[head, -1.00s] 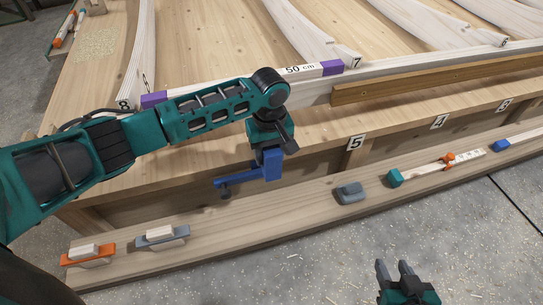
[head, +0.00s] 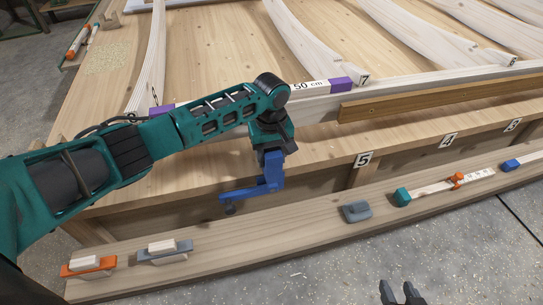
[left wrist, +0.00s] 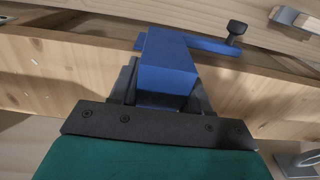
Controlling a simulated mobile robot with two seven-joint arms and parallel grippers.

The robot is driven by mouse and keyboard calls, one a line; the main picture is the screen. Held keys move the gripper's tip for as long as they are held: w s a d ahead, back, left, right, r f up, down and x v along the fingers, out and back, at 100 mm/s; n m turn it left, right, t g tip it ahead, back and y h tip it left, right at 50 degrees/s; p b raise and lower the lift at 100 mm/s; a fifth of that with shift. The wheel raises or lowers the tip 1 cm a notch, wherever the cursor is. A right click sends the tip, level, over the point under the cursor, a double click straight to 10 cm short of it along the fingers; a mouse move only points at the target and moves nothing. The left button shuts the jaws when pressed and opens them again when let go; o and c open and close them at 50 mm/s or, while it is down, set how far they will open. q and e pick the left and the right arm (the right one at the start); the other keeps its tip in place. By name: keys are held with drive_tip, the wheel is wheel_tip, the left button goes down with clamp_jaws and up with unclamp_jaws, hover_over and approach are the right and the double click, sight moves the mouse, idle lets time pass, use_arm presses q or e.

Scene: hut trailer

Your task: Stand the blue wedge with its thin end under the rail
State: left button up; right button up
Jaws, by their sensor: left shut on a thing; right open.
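My left gripper (head: 269,148) is shut on a blue clamp-like piece (head: 271,172) with a block body, a side arm and a dark knob. It hangs in front of the bench's front edge, above the lower plank. The left wrist view shows the blue block (left wrist: 168,65) between the dark fingers, its arm reaching right to the knob. I cannot make out a plain blue wedge. A long pale timber rail (head: 318,106) runs along the bench, with a brown strip (head: 430,92) on its front at the right. My right gripper (head: 400,292) is open and empty at the bottom edge, over the floor.
Curved ribs (head: 300,45) lie on the bench.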

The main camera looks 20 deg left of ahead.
use_arm(q)
drive_tip(key=shift+f+p, duration=0.25)
drive_tip(key=shift+p, duration=0.05)
idle(0.5)
drive_tip(key=o, duration=1.3)
drive_tip(key=shift+c, duration=0.2)
wheel_tip(320, 180, up, 13)
drive_tip(key=shift+f+p, duration=0.1)
drive_tip(key=shift+p, duration=1.15)
